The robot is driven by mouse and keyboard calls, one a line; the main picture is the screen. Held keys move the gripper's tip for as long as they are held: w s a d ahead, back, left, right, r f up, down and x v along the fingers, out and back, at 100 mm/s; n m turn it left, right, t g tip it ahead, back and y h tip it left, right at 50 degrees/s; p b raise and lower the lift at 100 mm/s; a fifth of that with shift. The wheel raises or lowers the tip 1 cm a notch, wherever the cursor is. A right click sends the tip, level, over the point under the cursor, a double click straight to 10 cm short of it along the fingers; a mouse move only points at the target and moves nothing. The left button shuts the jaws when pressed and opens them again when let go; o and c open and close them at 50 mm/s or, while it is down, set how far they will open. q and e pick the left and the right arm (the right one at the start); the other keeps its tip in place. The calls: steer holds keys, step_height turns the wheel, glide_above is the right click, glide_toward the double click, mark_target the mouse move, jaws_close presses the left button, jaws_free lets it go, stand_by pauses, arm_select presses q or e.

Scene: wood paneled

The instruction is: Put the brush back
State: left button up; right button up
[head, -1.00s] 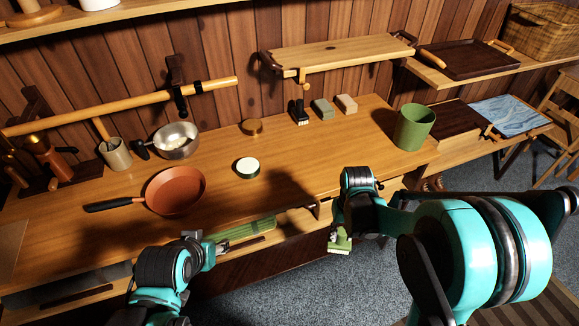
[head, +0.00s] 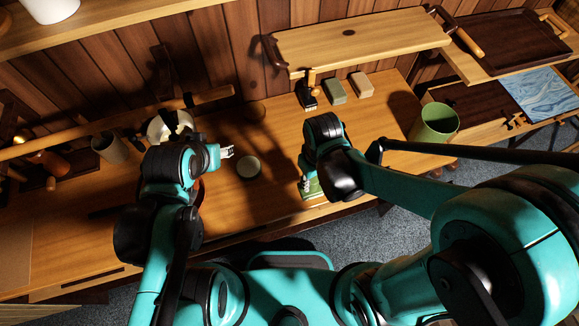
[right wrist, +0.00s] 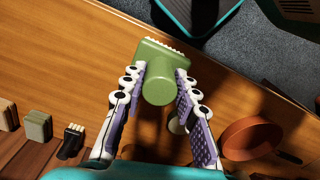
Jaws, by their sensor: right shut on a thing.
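My right gripper (right wrist: 158,85) is shut on a green brush (right wrist: 162,60), with one finger on each side of its round handle. The white bristles show along the brush's far edge in the right wrist view. In the head view the brush (head: 312,188) shows below my right gripper (head: 308,172), by the front edge of the wooden table (head: 285,140). I cannot tell whether it touches the table.
My left arm mostly hides the pan and bowl.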

steer(key=shift+w+a+f+b, duration=0.35)
steer(key=shift+w+a+f, duration=0.85)
steer(key=shift+f, duration=0.45)
steer(key=shift+w+a+f+b, duration=0.35)
steer(key=shift+w+a+f, duration=0.8)
steer(key=shift+f, duration=0.55)
steer(key=shift+w+a+f+b, duration=0.35)
steer(key=shift+w+a+f, duration=0.6)
steer(key=shift+w+f, duration=0.55)
steer(key=shift+s+f, duration=0.15)
steer(key=shift+s, duration=0.05)
steer(key=shift+f, duration=0.2)
steer(key=o, duration=1.1)
steer(key=shift+r, duration=0.1)
